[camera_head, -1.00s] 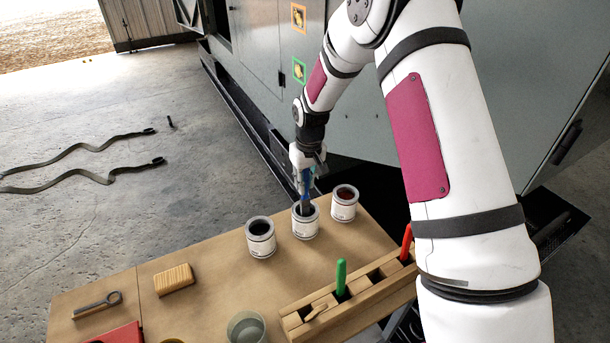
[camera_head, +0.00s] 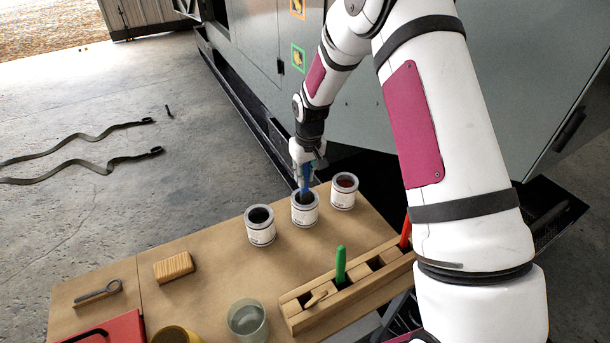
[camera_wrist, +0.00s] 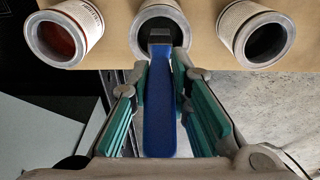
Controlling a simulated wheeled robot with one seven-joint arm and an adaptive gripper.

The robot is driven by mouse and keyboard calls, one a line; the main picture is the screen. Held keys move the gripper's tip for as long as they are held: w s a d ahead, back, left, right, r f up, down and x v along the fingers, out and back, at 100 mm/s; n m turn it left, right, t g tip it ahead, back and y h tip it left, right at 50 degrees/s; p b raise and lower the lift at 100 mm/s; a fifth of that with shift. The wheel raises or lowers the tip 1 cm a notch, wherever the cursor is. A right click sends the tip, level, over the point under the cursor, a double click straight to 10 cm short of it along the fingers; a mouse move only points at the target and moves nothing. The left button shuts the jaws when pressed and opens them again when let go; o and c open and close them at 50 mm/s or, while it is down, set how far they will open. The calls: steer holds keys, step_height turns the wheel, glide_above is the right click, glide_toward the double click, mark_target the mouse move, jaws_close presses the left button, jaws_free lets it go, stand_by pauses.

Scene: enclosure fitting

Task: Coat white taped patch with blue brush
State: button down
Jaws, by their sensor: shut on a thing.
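My gripper (camera_head: 306,168) is shut on the blue brush (camera_head: 305,178) and holds it upright over the middle paint can (camera_head: 304,213). In the wrist view the blue handle (camera_wrist: 160,115) lies between the green finger pads, and the brush's dark lower end reaches into the mouth of the middle can (camera_wrist: 142,50). The bristles are hidden inside the can. On the grey cabinet I see an orange-framed patch (camera_head: 297,7) and a green-framed patch (camera_head: 298,57). No white taped patch shows in these views.
A can with red paint (camera_head: 343,192) and a dark one (camera_head: 260,229) flank the middle can. A wooden rack (camera_head: 312,321) holds a green-handled and a red-handled tool. A wooden block (camera_head: 174,267), clear cup (camera_head: 248,320) and red item (camera_head: 112,330) lie nearer. Straps lie on the floor.

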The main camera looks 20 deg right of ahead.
steer(key=shift+f, duration=0.6)
stand_by(1.6)
steer(key=shift+r+p, duration=0.45)
steer(key=shift+r, duration=3.1)
